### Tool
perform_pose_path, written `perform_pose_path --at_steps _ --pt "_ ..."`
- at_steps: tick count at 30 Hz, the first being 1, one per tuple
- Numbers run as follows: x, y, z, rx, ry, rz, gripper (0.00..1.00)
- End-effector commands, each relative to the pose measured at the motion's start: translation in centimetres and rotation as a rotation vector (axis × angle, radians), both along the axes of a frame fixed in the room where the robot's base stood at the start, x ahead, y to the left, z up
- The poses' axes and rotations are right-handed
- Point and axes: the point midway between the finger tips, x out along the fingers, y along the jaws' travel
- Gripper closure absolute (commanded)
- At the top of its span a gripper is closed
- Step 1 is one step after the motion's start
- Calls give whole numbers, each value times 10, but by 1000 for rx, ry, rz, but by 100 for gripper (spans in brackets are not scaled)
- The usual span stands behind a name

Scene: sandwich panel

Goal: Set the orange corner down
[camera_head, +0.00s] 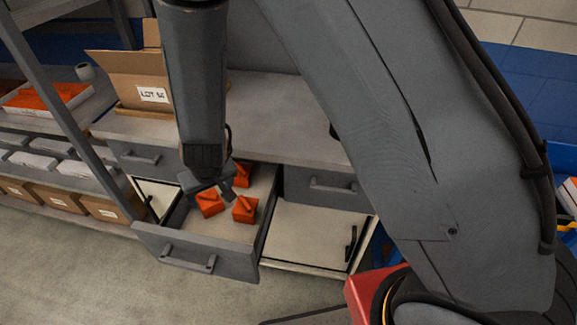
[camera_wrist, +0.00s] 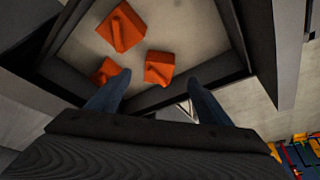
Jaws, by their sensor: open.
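Three orange corners lie in the open grey drawer (camera_head: 165,235). In the head view one orange corner (camera_head: 209,204) is at the left, one (camera_head: 245,209) at the front right, and one (camera_head: 242,174) farther back, partly hidden by my gripper (camera_head: 228,190). In the wrist view the corners show at the top (camera_wrist: 122,27), in the middle (camera_wrist: 159,68) and at the left (camera_wrist: 105,70). My gripper (camera_wrist: 157,88) is open above the drawer, its fingers apart. The middle corner appears between the fingertips; the left finger partly covers the left corner. I see nothing held.
The drawer stands out from a grey cabinet with a worktop (camera_head: 280,115). An open cardboard box (camera_head: 150,95) marked LOT stands on the worktop. A shelf rack with boxes (camera_head: 60,198) is at the left. The floor (camera_head: 70,280) in front is clear.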

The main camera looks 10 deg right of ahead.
Motion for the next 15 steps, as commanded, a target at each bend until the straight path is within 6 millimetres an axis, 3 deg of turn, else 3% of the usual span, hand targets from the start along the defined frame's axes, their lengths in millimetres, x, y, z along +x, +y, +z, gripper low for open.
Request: perform_pose_path --at_steps 5,10,15 --pt "6 -34 28 22 25 -42 27" --pt "-1 -114 82 46 90 -135 27" --pt "-36 -202 126 29 158 -242 27"
